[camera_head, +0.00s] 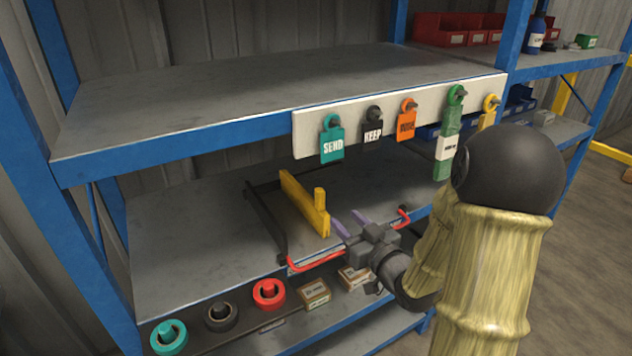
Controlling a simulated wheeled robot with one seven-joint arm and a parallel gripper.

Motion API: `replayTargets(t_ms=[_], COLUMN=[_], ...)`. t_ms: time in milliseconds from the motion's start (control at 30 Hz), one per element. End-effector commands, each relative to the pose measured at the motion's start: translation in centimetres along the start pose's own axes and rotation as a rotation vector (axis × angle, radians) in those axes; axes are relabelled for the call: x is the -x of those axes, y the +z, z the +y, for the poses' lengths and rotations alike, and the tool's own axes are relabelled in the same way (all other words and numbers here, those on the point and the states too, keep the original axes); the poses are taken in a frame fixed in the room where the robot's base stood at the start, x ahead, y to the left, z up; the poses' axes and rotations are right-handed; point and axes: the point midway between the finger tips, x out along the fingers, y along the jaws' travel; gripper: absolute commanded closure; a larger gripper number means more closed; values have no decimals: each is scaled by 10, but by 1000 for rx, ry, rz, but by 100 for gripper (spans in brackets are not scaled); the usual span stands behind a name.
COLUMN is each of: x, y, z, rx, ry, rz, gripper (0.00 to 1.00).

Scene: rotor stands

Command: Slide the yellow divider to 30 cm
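The yellow divider (305,206) is an upright plate with a short post at its front end. It stands inside a dark frame (265,216) with red bars (318,264) along its front, on the middle shelf (190,260). My gripper (346,219) reaches in from the right. Its two pale purple fingers are spread apart, with nothing seen between them. They are just right of the divider's post and seem apart from it. A pale strip lies along the frame's front edge; any centimetre marks are too small to read, and my gripper hides part of the frame.
Tags hang from a white board (400,115) above: teal (332,145), black (373,132), orange (406,123), green (450,145) and yellow. Blue posts (60,220) bound the left. The shelf left of the frame is clear.

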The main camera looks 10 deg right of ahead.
Motion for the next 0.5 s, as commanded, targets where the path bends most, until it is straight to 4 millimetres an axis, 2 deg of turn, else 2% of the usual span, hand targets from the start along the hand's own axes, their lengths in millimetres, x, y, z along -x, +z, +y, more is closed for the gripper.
replayTargets(t_ms=[100, 500], x=[-1, -75], y=[-4, -1], z=[-1, -1], rx=[0, 4], ry=[5, 2], rz=[-6, -2], gripper=[60, 60])
